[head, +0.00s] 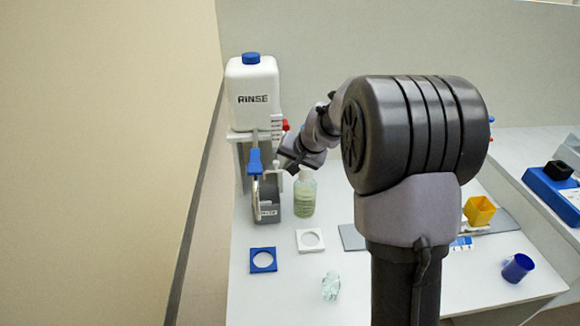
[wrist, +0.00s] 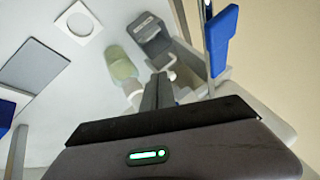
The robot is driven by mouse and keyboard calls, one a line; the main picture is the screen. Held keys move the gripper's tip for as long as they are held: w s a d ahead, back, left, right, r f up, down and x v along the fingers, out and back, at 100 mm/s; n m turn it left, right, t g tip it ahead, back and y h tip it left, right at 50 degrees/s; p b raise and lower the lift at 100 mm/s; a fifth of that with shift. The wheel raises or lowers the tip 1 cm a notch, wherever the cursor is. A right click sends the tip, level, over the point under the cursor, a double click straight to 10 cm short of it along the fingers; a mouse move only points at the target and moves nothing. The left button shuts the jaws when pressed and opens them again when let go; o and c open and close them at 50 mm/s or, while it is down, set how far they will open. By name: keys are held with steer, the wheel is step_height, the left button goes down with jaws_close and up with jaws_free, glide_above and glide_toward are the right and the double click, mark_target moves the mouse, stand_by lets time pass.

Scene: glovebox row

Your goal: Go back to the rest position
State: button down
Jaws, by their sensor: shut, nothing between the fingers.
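My gripper (wrist: 157,92) is shut and empty, its dark fingers together in the wrist view. In the head view my gripper (head: 287,160) is partly hidden by my own arm, in front of the white rinse tank (head: 252,95) with its blue cap. It is above and close to the pump bottle (head: 305,196) of pale green liquid and the grey holder (head: 267,205). I cannot tell whether it touches anything.
A blue lever (head: 255,162) stands upright by the tank, and its blue part (wrist: 222,40) shows close by in the wrist view. A blue square ring (head: 263,260), a white square ring (head: 310,240), a clear crumpled item (head: 331,286), a yellow cup (head: 479,211) and a blue cup (head: 517,267) lie on the bench.

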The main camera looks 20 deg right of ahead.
steer(key=s+a+r+n, duration=0.1)
steer(key=s+a+r, duration=0.4)
steer(key=s, duration=0.3)
steer(key=s+a+r+n, duration=0.1)
steer(key=s+a+r, duration=0.4)
steer(key=s+r, duration=0.15)
steer(key=s+a+f, duration=0.1)
steer(key=s+a, duration=0.1)
steer(key=s, duration=0.8)
steer(key=s+a+f+g, duration=0.1)
steer(key=s+a, duration=0.1)
steer(key=s, duration=0.8)
steer(key=shift+s+a+f+n+y, duration=0.25)
steer(key=shift+s+a+n+y, duration=0.05)
steer(key=shift+s+y, duration=0.1)
